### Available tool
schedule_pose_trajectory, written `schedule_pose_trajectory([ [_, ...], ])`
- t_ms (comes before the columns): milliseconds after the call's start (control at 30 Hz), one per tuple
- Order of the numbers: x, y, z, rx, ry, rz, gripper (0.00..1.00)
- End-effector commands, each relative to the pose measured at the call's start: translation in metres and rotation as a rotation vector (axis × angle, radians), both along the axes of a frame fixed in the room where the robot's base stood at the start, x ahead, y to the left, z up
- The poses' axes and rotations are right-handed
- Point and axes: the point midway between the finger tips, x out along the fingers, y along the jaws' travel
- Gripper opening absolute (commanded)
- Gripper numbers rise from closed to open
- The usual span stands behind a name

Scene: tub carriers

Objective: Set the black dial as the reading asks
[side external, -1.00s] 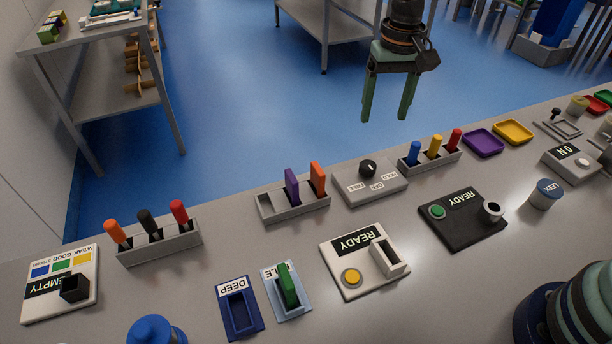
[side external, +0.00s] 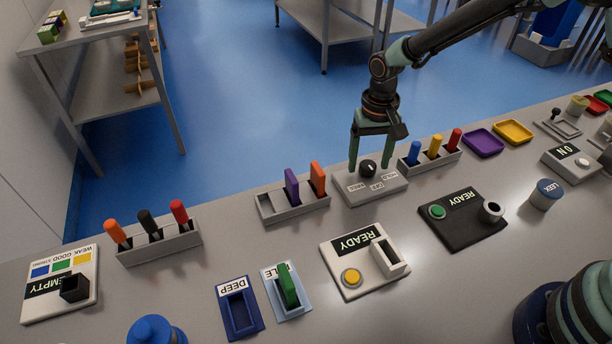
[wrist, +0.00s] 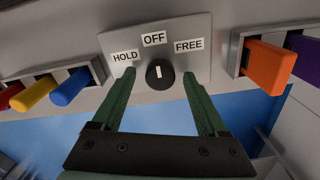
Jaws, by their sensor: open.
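The black dial (side external: 368,169) is a round knob on a light grey box (side external: 350,194). In the wrist view the dial (wrist: 160,78) carries a white mark that points toward the OFF label (wrist: 154,39). The HOLD label (wrist: 125,56) is left of it and the FREE label (wrist: 188,46) right. My gripper (side external: 370,166) points down over the box, its green fingers open on either side of the dial. In the wrist view the fingers of my gripper (wrist: 158,77) stand apart from the dial with gaps on both sides.
A rack with purple and orange tabs (side external: 295,205) stands left of the box. A rack of blue, yellow and red handles (side external: 432,160) stands close on the right. Displays read READY on a white panel (side external: 340,278) and a black panel (side external: 462,230), EMPTY on a white board (side external: 88,262).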

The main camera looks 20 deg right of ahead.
Motion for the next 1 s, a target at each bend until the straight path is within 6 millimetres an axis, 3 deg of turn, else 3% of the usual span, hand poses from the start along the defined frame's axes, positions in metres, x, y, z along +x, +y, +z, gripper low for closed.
schedule_pose_trajectory([
  [367, 0.0003, 0.0001, -0.0067, 0.001, -0.001, 0.000, 0.76],
  [433, 0.0003, 0.0001, -0.0066, 0.001, -0.001, 0.000, 0.57],
  [567, 0.0003, 0.0000, -0.0065, 0.001, -0.001, 0.000, 0.07],
  [600, 0.0003, 0.0000, -0.0064, 0.001, -0.001, 0.000, 0.00],
  [1000, 0.0003, -0.0002, -0.0060, 0.000, 0.000, 0.074, 0.00],
])
